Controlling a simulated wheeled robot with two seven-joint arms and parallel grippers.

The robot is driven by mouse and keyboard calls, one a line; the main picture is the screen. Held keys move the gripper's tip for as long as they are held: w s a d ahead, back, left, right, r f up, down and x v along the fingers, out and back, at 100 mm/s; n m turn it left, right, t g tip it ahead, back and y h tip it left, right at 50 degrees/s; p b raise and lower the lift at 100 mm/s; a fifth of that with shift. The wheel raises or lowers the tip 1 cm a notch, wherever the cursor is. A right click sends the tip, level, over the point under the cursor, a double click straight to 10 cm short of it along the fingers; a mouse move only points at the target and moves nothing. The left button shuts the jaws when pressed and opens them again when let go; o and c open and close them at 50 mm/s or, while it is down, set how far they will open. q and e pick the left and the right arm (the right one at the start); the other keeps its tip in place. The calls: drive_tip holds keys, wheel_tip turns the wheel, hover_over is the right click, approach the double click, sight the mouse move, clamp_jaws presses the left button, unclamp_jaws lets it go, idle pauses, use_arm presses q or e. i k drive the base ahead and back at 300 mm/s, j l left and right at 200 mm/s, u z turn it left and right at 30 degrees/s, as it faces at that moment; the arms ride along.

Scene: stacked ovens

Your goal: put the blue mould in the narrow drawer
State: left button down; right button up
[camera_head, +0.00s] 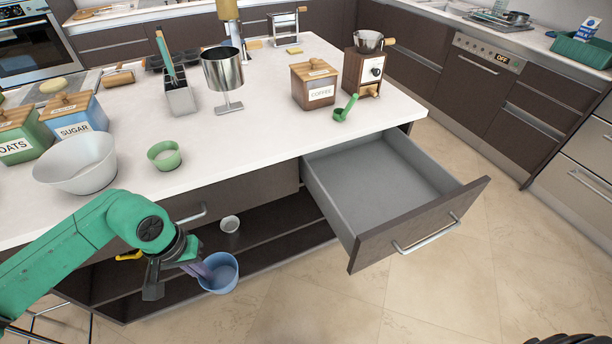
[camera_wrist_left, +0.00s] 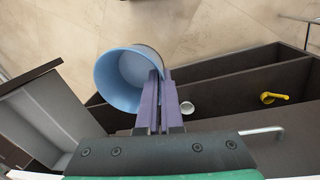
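The blue mould (camera_head: 222,275) is a round, open cup shape; it also shows in the left wrist view (camera_wrist_left: 120,78). My left gripper (camera_head: 203,270) is shut on the mould's rim, its purple fingers (camera_wrist_left: 160,88) close together with the wall between them. The mould is held tilted in front of the open shelf under the island. A grey-lined drawer (camera_head: 375,185) with a dark front stands pulled out to the right of the mould and looks empty. The mould is apart from this drawer. My right gripper is not in view.
The lower shelf (camera_head: 265,247) holds a small white cup (camera_head: 230,223) and a yellow item (camera_head: 130,256). A closed drawer front (camera_head: 240,193) is left of the open one. The countertop (camera_head: 240,130) carries bowls, canisters and a coffee grinder (camera_head: 362,72). The floor in front is clear.

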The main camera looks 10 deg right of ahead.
sight(384, 180)
drive_tip(key=l+u, duration=0.15)
drive_tip(key=u, duration=0.35)
drive_tip(key=k+l+u, duration=0.1)
drive_tip(key=u, duration=0.4)
drive_tip(key=l+u, duration=0.15)
drive_tip(key=u, duration=0.35)
drive_tip(key=k+u, duration=0.15)
drive_tip(key=u, duration=0.3)
drive_tip(key=k+u, duration=0.1)
drive_tip(key=u, duration=0.4)
drive_tip(key=k+l+u, duration=0.25)
drive_tip(key=k, duration=0.25)
drive_tip(key=k+u, duration=0.3)
drive_tip(key=k, duration=0.2)
drive_tip(key=z, duration=0.45)
drive_tip(key=k+l+z, duration=0.1)
drive_tip(key=z, duration=0.85)
drive_tip(key=l+z, duration=0.15)
drive_tip(key=z, duration=0.3)
drive_tip(key=k+l+z, duration=0.1)
drive_tip(key=z, duration=0.85)
drive_tip(key=l+z, duration=0.15)
drive_tip(key=z, duration=0.8)
drive_tip(key=i+l, duration=0.05)
